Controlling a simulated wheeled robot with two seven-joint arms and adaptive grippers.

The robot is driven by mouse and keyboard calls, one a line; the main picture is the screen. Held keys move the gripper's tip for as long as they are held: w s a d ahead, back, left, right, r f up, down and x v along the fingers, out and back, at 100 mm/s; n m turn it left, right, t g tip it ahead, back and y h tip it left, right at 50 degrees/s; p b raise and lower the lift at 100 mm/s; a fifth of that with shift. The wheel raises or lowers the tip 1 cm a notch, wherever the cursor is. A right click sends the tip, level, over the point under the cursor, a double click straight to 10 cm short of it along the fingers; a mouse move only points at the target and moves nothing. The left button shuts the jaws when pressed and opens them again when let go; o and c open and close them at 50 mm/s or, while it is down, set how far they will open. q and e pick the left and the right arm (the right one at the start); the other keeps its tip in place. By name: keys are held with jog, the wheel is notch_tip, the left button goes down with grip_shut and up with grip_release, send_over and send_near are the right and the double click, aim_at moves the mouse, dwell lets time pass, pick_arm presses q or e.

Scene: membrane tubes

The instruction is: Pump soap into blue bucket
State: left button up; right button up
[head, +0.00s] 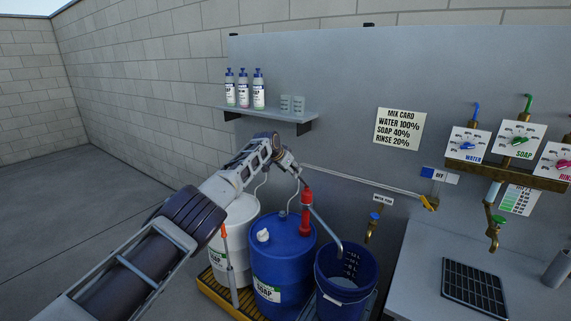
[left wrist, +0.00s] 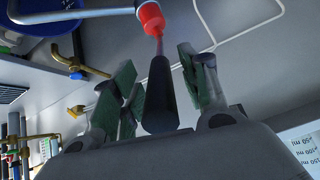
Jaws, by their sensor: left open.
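The blue bucket (head: 324,259) stands at the right of the blue soap drum (head: 279,257), with measuring marks and some pale contents inside. A hand pump with a red body (head: 306,212) rises from the drum, and its grey spout (head: 326,228) points down into the bucket. My left gripper (head: 289,162) is above the pump. In the left wrist view my left gripper (left wrist: 160,75) is open, with green-padded fingers on both sides of the pump's black handle (left wrist: 160,98). I cannot tell if a finger touches it. My right gripper is not in view.
A white soap drum (head: 238,222) stands behind left of the blue one, on a yellow grating. A shelf (head: 270,114) with bottles hangs above. A mix card (head: 398,129) reads soap 40%. Brass taps (head: 493,236) and a counter (head: 425,262) are at right.

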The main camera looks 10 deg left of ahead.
pick_arm(q)
jog(key=shift+s+a+r, duration=0.1)
jog(key=shift+s+r, duration=0.15)
jog(key=shift+r, duration=0.1)
jog(key=v, duration=1.1)
dwell(1.2)
jog(key=shift+s, duration=0.1)
dwell(0.3)
